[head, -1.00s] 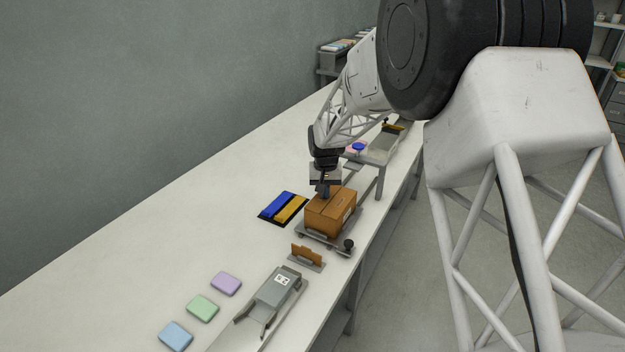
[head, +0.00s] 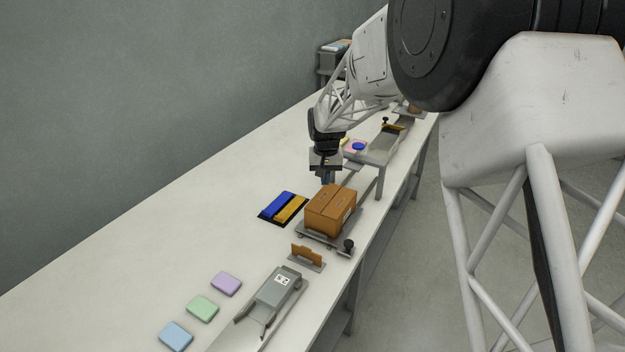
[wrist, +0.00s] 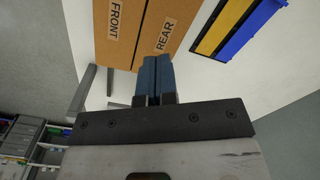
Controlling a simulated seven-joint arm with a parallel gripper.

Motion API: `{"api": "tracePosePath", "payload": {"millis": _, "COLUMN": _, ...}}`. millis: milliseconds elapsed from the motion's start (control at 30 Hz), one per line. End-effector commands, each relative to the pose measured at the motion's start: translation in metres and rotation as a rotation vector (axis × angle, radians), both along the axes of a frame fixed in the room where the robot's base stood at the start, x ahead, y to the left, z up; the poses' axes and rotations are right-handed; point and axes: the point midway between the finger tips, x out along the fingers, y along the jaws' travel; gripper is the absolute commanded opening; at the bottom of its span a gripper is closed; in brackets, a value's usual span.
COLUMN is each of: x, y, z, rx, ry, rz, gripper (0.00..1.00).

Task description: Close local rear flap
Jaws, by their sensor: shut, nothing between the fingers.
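The brown cardboard box (head: 328,215) sits on a grey fixture on the table. Its top shows two panels with a seam between them, and both look about flat. In the wrist view the flap marked REAR (wrist: 170,28) is right of the seam and the flap marked FRONT (wrist: 113,30) is left of it. My gripper (head: 327,182) is at the box's far edge in the head view, fingers pointing down. In the wrist view its blue fingers (wrist: 156,62) are together and empty, overlapping the edge of the REAR flap. I cannot tell whether they touch it.
A black tray with blue and yellow strips (head: 283,208) lies left of the box. A small brown upright piece (head: 307,254) and a black knob (head: 348,246) are in front. A grey raised stand (head: 375,152) is behind. The table at left is mostly clear.

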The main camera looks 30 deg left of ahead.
Motion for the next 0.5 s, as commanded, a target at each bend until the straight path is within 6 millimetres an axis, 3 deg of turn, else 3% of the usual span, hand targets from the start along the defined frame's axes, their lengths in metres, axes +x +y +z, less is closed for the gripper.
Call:
{"api": "tracePosePath", "payload": {"millis": 233, "x": 0.000, "y": 0.000, "z": 0.016, "rx": 0.000, "ry": 0.000, "rz": 0.000, "gripper": 0.00}}
{"api": "tracePosePath", "payload": {"millis": 500, "x": 0.000, "y": 0.000, "z": 0.020, "rx": 0.000, "ry": 0.000, "rz": 0.000, "gripper": 0.00}}
